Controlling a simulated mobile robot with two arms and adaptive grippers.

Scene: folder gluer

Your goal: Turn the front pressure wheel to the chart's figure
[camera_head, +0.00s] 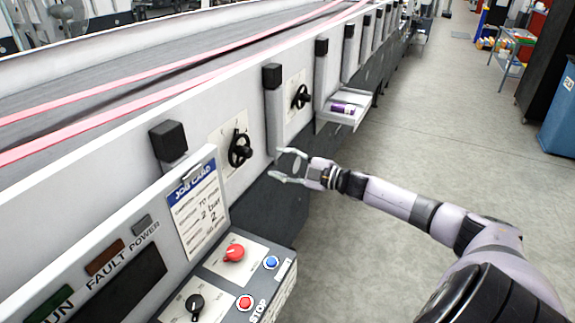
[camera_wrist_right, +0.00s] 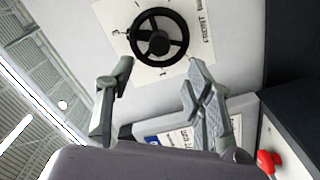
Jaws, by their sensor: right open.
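The front pressure wheel (camera_head: 240,150) is a black handwheel on a white scale plate on the machine's side. In the right wrist view the same wheel (camera_wrist_right: 159,37) shows nearly face-on, with figures and the word FRONT on its plate (camera_wrist_right: 203,28). My right gripper (camera_head: 279,165) is open and empty, to the right of the wheel and apart from it. In the wrist view its two fingers (camera_wrist_right: 157,75) point toward the wheel's rim. My left gripper is out of view.
A second black handwheel (camera_head: 300,97) is farther along the machine. A tray (camera_head: 347,106) with a purple item juts out beyond it. The control panel has a red knob (camera_head: 234,253), a black knob (camera_head: 195,304) and push buttons. Open floor lies to the right.

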